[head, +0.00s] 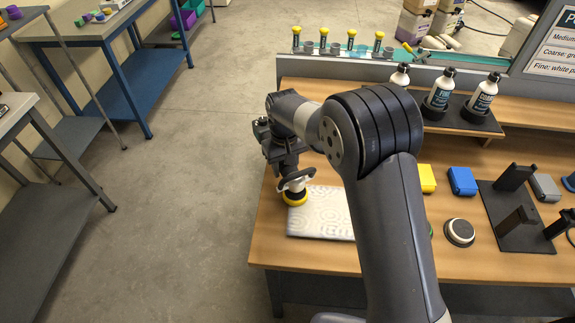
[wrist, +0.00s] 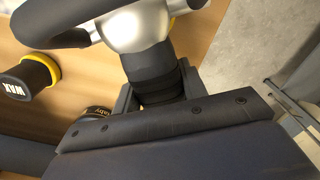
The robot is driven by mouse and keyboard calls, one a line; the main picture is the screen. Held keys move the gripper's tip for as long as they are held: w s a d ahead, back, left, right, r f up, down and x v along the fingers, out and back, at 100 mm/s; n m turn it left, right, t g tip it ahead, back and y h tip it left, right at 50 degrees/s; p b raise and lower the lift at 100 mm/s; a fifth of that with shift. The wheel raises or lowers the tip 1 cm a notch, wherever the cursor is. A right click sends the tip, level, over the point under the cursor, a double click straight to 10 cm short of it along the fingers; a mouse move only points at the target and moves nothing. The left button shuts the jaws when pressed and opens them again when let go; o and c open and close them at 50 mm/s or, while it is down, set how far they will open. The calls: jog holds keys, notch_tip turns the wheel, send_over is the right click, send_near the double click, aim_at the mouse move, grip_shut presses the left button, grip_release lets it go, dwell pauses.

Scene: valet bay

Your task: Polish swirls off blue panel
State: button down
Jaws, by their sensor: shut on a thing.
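A pale, whitish panel (head: 325,222) with swirl marks lies flat on the wooden bench in the head view. It looks white, not blue; I see no blue panel. My gripper (head: 287,163) is shut on a polisher (head: 297,181), which has a silver body and a yellow pad below. The pad is over the panel's far left part; I cannot tell whether it touches. In the wrist view the polisher's silver body (wrist: 145,28) and dark neck fill the top, the neck between the jaws (wrist: 152,92). The panel's right side is hidden behind my arm.
On the bench (head: 300,258) right of my arm are a yellow block (head: 427,178), a blue block (head: 462,181), a round pad (head: 460,232) and a black stand (head: 518,226). Bottles (head: 440,88) stand on a rear shelf. A WAX container (wrist: 25,78) shows in the wrist view.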

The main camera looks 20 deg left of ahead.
jog(key=shift+r, duration=0.2)
jog(key=shift+r+p, duration=2.55)
jog(key=shift+r, duration=1.4)
